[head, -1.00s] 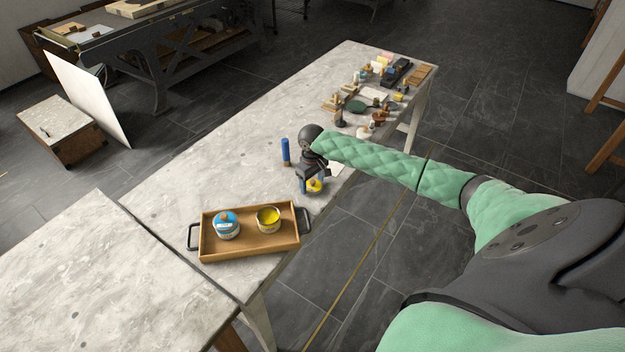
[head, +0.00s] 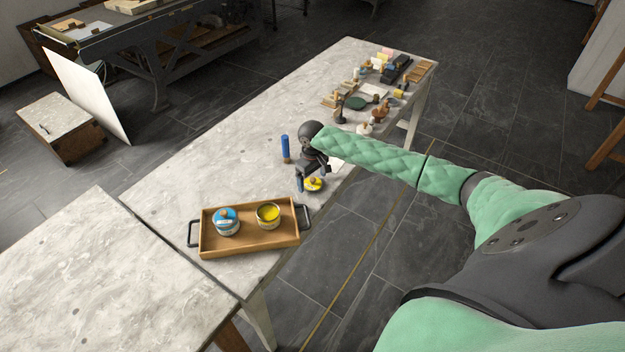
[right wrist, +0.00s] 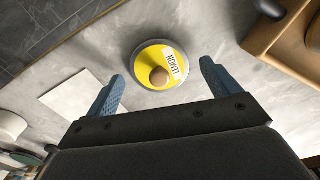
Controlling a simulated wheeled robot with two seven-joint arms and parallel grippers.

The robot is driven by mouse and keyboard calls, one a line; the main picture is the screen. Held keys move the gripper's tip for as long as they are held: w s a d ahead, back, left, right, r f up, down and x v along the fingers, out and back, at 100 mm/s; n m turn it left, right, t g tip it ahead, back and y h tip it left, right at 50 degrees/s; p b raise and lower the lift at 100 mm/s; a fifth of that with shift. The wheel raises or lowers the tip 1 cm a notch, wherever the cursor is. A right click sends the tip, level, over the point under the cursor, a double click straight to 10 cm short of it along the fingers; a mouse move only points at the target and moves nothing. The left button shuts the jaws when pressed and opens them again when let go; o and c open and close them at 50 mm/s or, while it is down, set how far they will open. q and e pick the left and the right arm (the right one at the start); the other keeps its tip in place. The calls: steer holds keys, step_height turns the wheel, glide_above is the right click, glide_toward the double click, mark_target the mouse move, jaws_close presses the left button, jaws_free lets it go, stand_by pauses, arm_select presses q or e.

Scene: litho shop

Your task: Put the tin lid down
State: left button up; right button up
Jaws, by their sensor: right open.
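The tin lid (head: 314,184) is a yellow disc with a grey rim and a round wooden knob. It lies on the stone tabletop near its front edge. An open tin of yellow ink (head: 268,215) stands in the wooden tray. My left gripper is out of view.
The wooden tray (head: 250,241) with black handles also holds a blue-labelled lidded tin (head: 227,222). A pale sheet (right wrist: 79,98) lies beside the lid. Several small tools crowd the table's far end. The table's middle left is clear.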

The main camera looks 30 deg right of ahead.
mark_target(312, 178)
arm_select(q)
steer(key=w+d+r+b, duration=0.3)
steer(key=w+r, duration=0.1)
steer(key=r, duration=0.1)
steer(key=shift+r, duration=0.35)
arm_select(e)
step_height(312, 178, up, 12)
steer(key=shift+f, duration=0.25)
steer(key=shift+f, duration=0.1)
